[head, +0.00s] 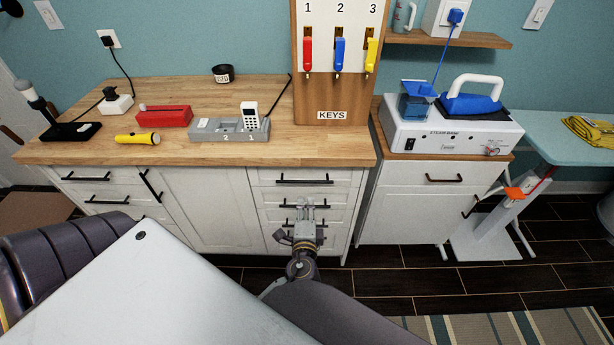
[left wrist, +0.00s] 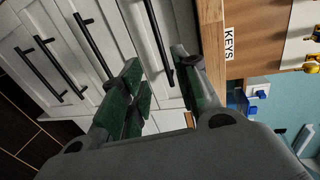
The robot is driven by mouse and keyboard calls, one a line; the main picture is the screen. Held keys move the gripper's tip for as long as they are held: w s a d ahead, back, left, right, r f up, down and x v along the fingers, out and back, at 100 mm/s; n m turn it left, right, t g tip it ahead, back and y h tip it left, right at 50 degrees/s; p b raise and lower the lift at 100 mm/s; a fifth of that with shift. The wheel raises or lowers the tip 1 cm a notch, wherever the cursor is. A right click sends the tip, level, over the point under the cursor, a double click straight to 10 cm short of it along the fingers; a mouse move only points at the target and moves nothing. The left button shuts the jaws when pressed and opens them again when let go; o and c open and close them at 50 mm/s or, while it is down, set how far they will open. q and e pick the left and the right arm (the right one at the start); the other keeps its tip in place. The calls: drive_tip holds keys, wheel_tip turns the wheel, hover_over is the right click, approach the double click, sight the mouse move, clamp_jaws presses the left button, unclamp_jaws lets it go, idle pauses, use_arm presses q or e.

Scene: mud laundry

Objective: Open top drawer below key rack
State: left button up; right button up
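The top drawer (head: 262,176), a white front with a black bar handle (head: 305,181), is in the cabinet below the wooden key rack (head: 333,92). It looks closed. My left gripper (head: 305,204) is in front of the drawers, overlapping the lower handles in the head view. In the left wrist view, turned sideways, the gripper (left wrist: 160,82) is open, its green-padded fingers apart. The top drawer handle (left wrist: 156,40) shows between the fingers; whether it lies within their reach I cannot tell. My right gripper is not in view.
The wooden countertop (head: 180,92) overhangs the drawers and holds a red box (head: 165,117), a yellow flashlight (head: 138,138) and a grey phone dock (head: 215,128). A white cabinet with a steam machine (head: 450,135) stands to the right. Dark floor (head: 390,280) is clear in front.

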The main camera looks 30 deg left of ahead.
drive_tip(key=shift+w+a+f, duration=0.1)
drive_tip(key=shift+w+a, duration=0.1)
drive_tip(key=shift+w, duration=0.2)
